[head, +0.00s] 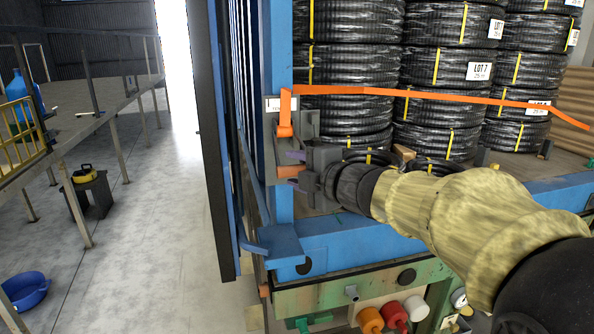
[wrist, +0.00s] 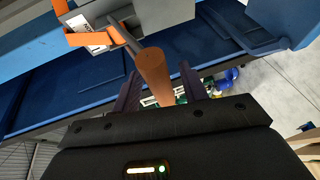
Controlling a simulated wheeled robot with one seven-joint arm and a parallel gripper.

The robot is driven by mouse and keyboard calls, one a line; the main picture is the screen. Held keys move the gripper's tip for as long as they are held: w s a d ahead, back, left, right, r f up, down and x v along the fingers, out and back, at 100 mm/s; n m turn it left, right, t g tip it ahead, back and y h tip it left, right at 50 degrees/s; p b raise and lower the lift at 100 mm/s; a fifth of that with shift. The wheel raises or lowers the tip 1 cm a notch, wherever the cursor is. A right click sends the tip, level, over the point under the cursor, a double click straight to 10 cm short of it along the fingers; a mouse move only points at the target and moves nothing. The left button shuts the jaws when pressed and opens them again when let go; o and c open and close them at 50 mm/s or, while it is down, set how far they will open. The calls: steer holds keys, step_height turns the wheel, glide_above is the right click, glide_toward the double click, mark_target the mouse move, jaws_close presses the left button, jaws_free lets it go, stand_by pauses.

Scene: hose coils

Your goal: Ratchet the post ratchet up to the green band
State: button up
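The post ratchet (head: 284,122) is a grey body on the blue post (head: 277,60), with the orange strap (head: 420,95) running from it across the coils. Its orange handle (head: 288,171) points out toward my gripper (head: 298,171). In the wrist view the handle (wrist: 155,78) lies between the two dark purple fingers of my gripper (wrist: 157,88), with a gap on each side. The gripper is open around the handle. The ratchet body (wrist: 105,22) shows at the top of the wrist view, with a small white label. I cannot make out a green band.
Black hose coils (head: 350,70) with yellow ties stand stacked behind the strap on the blue rack (head: 340,240). Orange, red and white knobs (head: 393,312) stick out below it. A yellow item sits on a dark stool (head: 90,190) at left. The floor (head: 160,220) between is clear.

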steer(key=shift+s, duration=0.15)
steer(key=p+v, duration=0.7)
steer(key=v, duration=1)
steer(key=shift+d+r, duration=0.15)
stand_by(0.7)
steer(key=w+d+f+m+h+b, duration=0.2)
steer(key=f+m+h+b, duration=0.1)
steer(key=f+m, duration=0.3)
steer(key=w+d+f+m+g+h+b, duration=0.1)
steer(key=w+d+f+m+h+b, duration=0.15)
steer(key=f, duration=0.55)
steer(key=w+d+f+m+h+b, duration=0.1)
steer(key=f+m+h+b, duration=0.3)
steer(key=f, duration=0.3)
steer(key=s+a+f+m+g+b, duration=0.2)
steer(key=s+f+m+g, duration=0.3)
steer(key=f, duration=0.6)
steer(key=s+a+f+m+g+b, duration=0.3)
steer(key=s+f+m+g+b, duration=0.2)
steer(key=f, duration=0.7)
steer(key=shift+s+f+m+y, duration=0.2)
steer(key=shift+s+m+y, duration=0.3)
steer(key=shift+s, duration=0.55)
